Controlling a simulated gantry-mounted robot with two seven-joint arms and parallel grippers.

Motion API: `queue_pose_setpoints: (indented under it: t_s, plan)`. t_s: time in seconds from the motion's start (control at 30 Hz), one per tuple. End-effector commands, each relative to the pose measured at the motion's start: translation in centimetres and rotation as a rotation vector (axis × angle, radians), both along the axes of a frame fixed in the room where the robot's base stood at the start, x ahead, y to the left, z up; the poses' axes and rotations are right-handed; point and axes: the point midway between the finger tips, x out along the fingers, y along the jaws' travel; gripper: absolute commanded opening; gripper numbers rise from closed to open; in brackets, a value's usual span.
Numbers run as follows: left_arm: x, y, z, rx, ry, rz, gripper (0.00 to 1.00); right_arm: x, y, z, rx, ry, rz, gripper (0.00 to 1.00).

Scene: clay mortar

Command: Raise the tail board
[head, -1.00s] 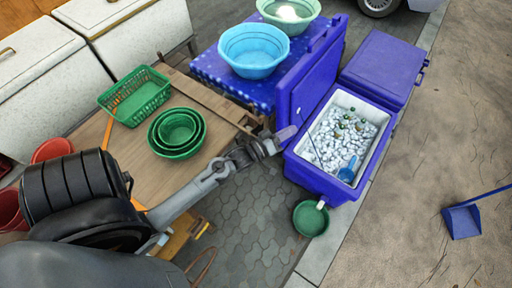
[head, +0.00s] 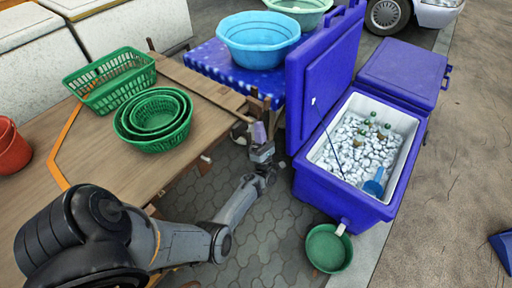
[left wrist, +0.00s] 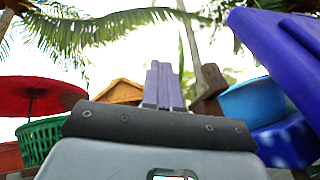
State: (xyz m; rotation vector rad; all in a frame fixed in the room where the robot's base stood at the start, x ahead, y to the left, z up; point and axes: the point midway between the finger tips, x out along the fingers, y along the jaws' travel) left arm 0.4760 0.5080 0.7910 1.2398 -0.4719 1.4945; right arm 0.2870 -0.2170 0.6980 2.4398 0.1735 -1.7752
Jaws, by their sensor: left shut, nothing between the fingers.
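A wooden cart or table with a flat brown top (head: 100,150) fills the left of the head view. A lighter wooden board (head: 200,82) lies along its far right end, between short posts; it looks like the tail board and appears lowered, near flat. My left gripper (head: 258,133) is just past the board's near corner, beside the post (head: 258,106). Its fingers point up, shut and empty. The left wrist view shows the fingers (left wrist: 164,86) together against the sky, with a brown post (left wrist: 208,92) to their right. I cannot tell whether the gripper touches the board. My right gripper is not in view.
Green baskets (head: 152,118) stand on the cart top. A blue cooler (head: 340,195) with its lid (head: 325,75) upright stands close right of the gripper. A blue basin (head: 258,42) is behind. A green bowl (head: 328,250) is below the cooler. Paving between is clear.

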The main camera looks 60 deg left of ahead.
Motion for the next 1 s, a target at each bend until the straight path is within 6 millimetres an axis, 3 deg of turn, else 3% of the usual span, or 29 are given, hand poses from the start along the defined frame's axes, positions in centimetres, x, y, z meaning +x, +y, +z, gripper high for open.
queue_pose_setpoints:
  t_s: [0.03,0.2,0.4,0.5,0.73,1.0]
  plan:
    - [0.3,0.0,-3.4,-0.025,-0.049,0.01,0.0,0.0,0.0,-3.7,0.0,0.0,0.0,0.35]
    - [1.2,-0.1,-8.2,-0.097,-0.202,0.041,0.0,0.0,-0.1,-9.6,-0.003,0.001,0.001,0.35]
    - [2.8,-0.6,-12.1,-0.169,-0.332,0.067,0.0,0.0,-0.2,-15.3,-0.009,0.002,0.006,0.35]
    - [3.5,-0.8,-13.2,-0.195,-0.378,0.074,0.0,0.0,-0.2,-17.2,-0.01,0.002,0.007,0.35]
    - [4.4,-1.0,-14.1,-0.227,-0.431,0.082,0.0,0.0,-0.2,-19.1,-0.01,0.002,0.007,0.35]
    - [3.8,0.4,-12.3,-0.232,-0.44,0.085,0.0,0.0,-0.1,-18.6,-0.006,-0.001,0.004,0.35]
